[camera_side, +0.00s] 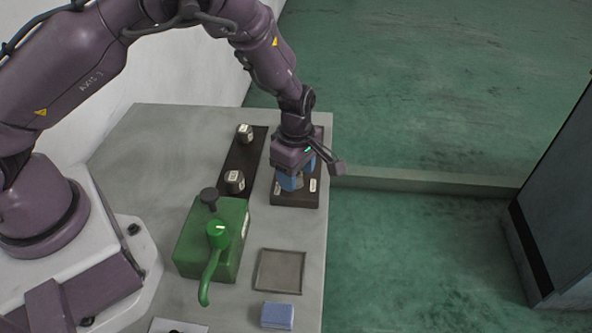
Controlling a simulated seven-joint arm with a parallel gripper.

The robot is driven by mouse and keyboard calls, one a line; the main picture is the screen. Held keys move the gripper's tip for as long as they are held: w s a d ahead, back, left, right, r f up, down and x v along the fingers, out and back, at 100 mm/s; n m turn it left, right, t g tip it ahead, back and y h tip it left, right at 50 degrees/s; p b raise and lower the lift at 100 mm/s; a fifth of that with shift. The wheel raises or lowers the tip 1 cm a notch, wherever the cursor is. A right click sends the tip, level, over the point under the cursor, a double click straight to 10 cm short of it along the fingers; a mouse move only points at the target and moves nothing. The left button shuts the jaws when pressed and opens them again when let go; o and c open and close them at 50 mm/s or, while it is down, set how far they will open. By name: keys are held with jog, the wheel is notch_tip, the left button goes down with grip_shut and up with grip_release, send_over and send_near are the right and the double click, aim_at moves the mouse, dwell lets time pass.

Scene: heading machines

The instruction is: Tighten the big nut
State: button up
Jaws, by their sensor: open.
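My gripper (304,178) points down over a dark block (297,200) near the right edge of the grey table. White labels show on the block at both sides of the fingers.
A green machine with a curved handle (211,240) stands in front. A shallow square tray (279,271) and a blue block (277,315) lie nearer. The table (165,150) is bare at back left.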

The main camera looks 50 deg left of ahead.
jog(key=c, duration=0.9)
jog(key=shift+m, duration=0.3)
jog(key=m, duration=0.4)
jog(key=shift+m, duration=0.3)
jog(key=m, duration=0.4)
jog(key=shift+m, duration=0.3)
jog(key=m, duration=1.4)
